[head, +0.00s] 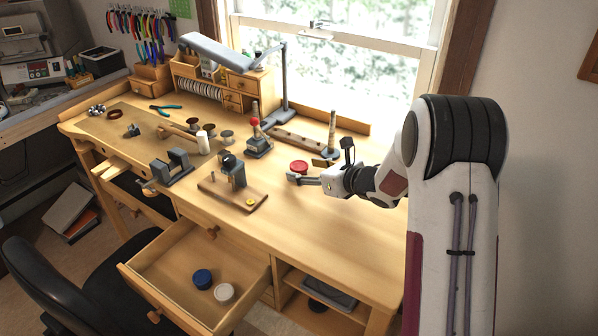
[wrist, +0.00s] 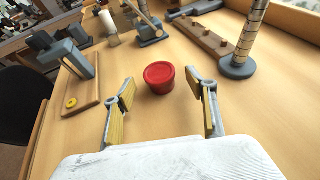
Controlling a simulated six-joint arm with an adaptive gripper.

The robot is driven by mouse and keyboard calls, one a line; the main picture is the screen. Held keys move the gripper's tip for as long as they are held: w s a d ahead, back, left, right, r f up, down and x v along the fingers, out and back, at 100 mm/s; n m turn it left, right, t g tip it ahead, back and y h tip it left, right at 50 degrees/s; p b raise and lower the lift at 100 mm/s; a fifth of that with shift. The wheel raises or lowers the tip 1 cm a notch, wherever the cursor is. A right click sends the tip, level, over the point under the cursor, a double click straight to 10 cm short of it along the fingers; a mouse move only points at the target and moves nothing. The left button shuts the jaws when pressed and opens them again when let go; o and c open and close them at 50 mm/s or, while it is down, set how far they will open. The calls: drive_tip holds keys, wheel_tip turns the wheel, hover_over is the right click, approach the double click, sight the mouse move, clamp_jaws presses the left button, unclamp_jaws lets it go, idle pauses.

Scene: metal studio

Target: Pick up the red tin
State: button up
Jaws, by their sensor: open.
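My gripper (head: 306,172) is low over the bench beside the tin. In the wrist view my gripper (wrist: 166,92) is open, with one yellow-padded finger to each side and nothing between them. The fingers appear apart from the tin.
A ring mandrel on a round base (wrist: 238,66) stands right of the tin. A wooden block with a grey tool (head: 232,188) stands to the left. A wooden strip (head: 297,141) lies behind. An open drawer (head: 170,262) holds a blue tin (head: 202,279) and a white tin (head: 224,293).

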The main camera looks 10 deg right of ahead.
drive_tip(key=shift+x, duration=1.1)
drive_tip(key=c, duration=1.2)
